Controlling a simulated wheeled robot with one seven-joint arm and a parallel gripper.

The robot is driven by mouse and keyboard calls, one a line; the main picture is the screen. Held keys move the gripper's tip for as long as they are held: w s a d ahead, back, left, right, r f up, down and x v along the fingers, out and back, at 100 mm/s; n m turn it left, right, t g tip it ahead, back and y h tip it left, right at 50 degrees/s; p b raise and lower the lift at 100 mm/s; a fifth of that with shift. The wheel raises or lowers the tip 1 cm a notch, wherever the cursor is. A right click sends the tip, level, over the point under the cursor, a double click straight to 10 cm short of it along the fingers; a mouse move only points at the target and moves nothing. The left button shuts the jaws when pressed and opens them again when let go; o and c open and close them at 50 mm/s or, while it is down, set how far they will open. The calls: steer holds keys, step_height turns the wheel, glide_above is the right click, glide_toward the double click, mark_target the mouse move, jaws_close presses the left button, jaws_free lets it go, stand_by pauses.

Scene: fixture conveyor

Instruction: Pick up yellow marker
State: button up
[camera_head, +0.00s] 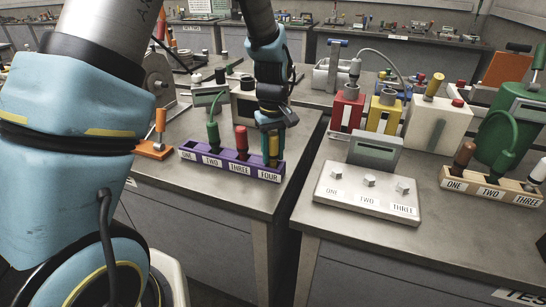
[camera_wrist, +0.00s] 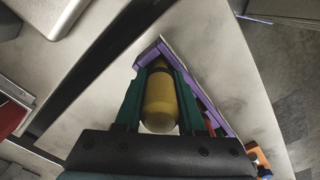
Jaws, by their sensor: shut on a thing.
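The yellow marker (camera_head: 273,150) stands upright at the slot labelled FOUR, the right end of the purple rack (camera_head: 209,160). My gripper (camera_head: 272,136) comes down from above and is shut on the marker. In the wrist view the yellow marker (camera_wrist: 160,103) lies between the two green fingers of my gripper (camera_wrist: 160,78), with the purple rack (camera_wrist: 180,62) beyond. I cannot tell whether the marker's lower end is seated in the slot or just clear of it.
A red marker (camera_head: 241,139) and a green cabled plug (camera_head: 213,134) stand in the same rack. An orange-based stand (camera_head: 154,149) is to its left. Across a gap, a white three-switch box (camera_head: 367,196) and a wooden rack (camera_head: 489,188) sit on another table.

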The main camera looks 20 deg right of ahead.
jaws_close()
stand_by(0.8)
